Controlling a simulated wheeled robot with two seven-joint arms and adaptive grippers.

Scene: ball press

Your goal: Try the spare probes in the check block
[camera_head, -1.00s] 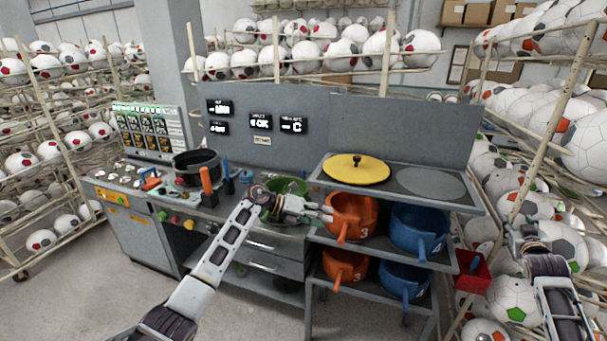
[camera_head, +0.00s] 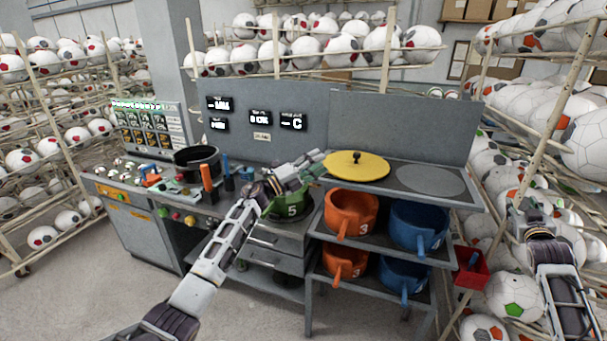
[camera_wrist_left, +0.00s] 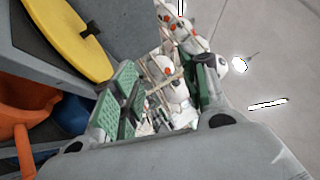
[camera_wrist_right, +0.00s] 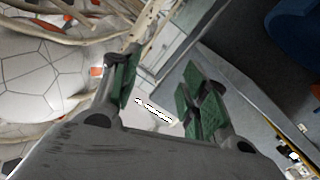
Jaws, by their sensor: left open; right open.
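My left gripper (camera_head: 316,164) is open and empty, beside the left edge of the yellow lid (camera_head: 357,168); its green-padded fingers stand apart in the left wrist view (camera_wrist_left: 165,88). My right gripper (camera_head: 522,212) is raised at the right, beside the ball racks; the right wrist view shows its fingers apart with nothing between (camera_wrist_right: 160,92). A red box (camera_head: 471,272) hangs on the trolley's right side with a blue piece inside. An orange handle (camera_head: 207,178) and a blue handle (camera_head: 227,182) stand upright on the bench. I cannot tell which items are the probes or check block.
A green pot marked 5 (camera_head: 290,210) sits under my left wrist. Orange pots (camera_head: 350,208) and blue pots (camera_head: 418,222) fill the trolley shelves. A black pot (camera_head: 197,162) stands on the bench. Ball racks close in both sides; floor in front is clear.

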